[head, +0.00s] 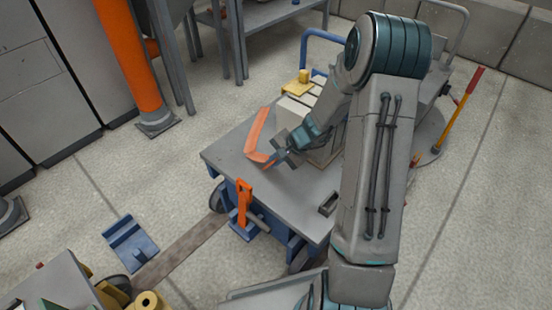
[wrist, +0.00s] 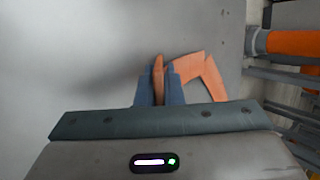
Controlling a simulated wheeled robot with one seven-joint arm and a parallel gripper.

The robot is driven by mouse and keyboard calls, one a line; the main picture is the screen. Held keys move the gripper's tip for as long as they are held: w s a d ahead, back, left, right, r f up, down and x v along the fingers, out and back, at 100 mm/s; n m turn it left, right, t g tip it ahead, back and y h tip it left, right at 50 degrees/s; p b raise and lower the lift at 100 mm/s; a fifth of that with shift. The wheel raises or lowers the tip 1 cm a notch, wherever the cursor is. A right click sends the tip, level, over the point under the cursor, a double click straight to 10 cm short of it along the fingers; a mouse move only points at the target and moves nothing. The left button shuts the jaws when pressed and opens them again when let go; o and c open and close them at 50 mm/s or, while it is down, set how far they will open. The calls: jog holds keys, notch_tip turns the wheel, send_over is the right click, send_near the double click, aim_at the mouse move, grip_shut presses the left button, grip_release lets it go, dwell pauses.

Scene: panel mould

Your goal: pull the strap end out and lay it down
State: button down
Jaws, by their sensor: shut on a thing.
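The orange strap (head: 257,128) lies bent on the grey top of the blue cart (head: 228,154), left of a stack of pale blocks. My gripper (head: 272,163) is low over the cart top and shut on the strap. In the wrist view the gripper's fingers (wrist: 158,82) close around an upright piece of orange strap. Another length of the strap (wrist: 204,75) runs off to the right of the fingers and bends down. In the head view my gripper partly hides the strap where it is held. I cannot tell how much of the strap touches the top.
The pale blocks (head: 293,116) stand right beside my gripper, with a yellow piece (head: 298,86) on top. An orange-handled clamp (head: 243,203) is at the cart's front edge. A dark handle (head: 328,204) sits on the top. The front of the cart top is mostly bare.

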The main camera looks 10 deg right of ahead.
dwell(0.3)
jog(key=c, duration=1.5)
grip_release()
jog(key=p+v, duration=0.5)
jog(key=v, duration=0.9)
jog(key=shift+p, duration=0.3)
jog(key=s+a+r+n+h+p, duration=0.2)
jog(key=s+r+p, duration=0.4)
jog(key=r+p, duration=0.5)
jog(key=s+a+r+n+h+p, duration=0.2)
jog(key=s+r+p, duration=0.5)
jog(key=r, duration=1.4)
jog(key=s+a+r+n+h+p, duration=0.2)
jog(key=s+a+r+n+p, duration=0.2)
jog(key=r+p, duration=1)
jog(key=s+r+n, duration=0.2)
jog(key=s, duration=0.1)
jog(key=shift+s+a+g+p, duration=0.2)
jog(key=shift+g+p, duration=0.1)
